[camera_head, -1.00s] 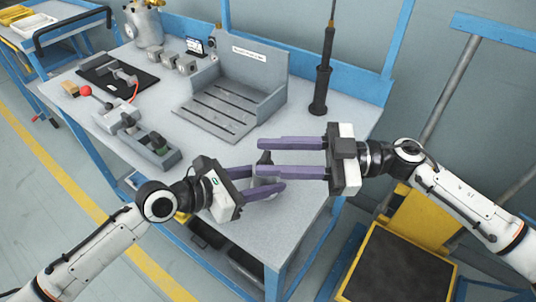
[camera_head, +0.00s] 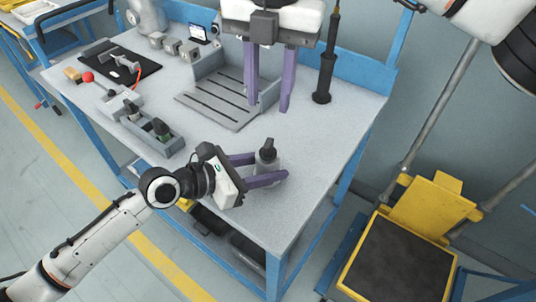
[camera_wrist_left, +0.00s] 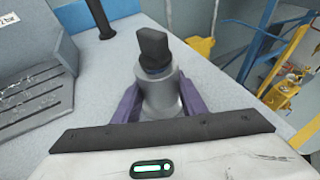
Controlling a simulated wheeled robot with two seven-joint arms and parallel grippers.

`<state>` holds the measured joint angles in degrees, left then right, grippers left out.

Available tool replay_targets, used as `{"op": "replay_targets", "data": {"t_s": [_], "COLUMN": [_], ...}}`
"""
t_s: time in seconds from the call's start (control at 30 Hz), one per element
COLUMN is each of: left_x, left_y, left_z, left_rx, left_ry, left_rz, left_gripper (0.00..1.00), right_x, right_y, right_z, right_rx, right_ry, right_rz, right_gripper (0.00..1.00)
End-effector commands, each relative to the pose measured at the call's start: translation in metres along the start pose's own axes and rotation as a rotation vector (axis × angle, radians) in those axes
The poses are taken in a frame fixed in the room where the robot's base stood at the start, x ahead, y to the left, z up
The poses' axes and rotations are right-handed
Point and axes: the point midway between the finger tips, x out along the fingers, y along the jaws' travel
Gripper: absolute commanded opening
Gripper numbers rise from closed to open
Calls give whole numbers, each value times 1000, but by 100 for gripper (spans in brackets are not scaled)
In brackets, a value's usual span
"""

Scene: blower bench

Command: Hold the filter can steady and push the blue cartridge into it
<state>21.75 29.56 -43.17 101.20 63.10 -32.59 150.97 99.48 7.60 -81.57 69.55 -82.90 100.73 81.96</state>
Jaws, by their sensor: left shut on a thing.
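The filter can (camera_head: 266,166), a small grey cylinder, stands upright on the bench near its front right edge. It also shows in the left wrist view (camera_wrist_left: 160,97). The cartridge (camera_wrist_left: 154,47) is in the can's mouth; its dark knob stands out on top, with a thin bluish band just above the can's rim. How deep it sits is hidden. My left gripper (camera_head: 270,168) is shut on the can, one purple finger on each side.
The grey slotted fixture (camera_head: 215,105) stands behind the can. A dark upright tool (camera_head: 324,75) is at the back right. A grey block with knobs (camera_head: 152,134) and a black mat (camera_head: 105,67) lie to the left. The bench right of the can is clear.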

Motion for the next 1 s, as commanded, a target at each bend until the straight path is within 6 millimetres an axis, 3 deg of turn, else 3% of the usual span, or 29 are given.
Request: {"op": "replay_targets", "data": {"t_s": [0.03,0.4,0.67,1.0], "left_x": [1,1,1,1], "left_y": [-1,-1,-1,-1], "left_z": [-10,-9,-9,-9], "left_rx": [-2,-2,-2,-2], "left_ry": [19,19,19,19], "left_rz": [-3,-3,-3,-3], "left_gripper": [11,11,11,11], "right_x": [1,57,73,116], "right_y": [-2,-3,-3,-2], "right_z": [2,4,4,4], "right_rx": [1,2,2,2], "right_ry": [-16,-22,-22,-21], "right_rz": [-13,-19,-18,-17], "right_gripper": [34,34,34,34]}}
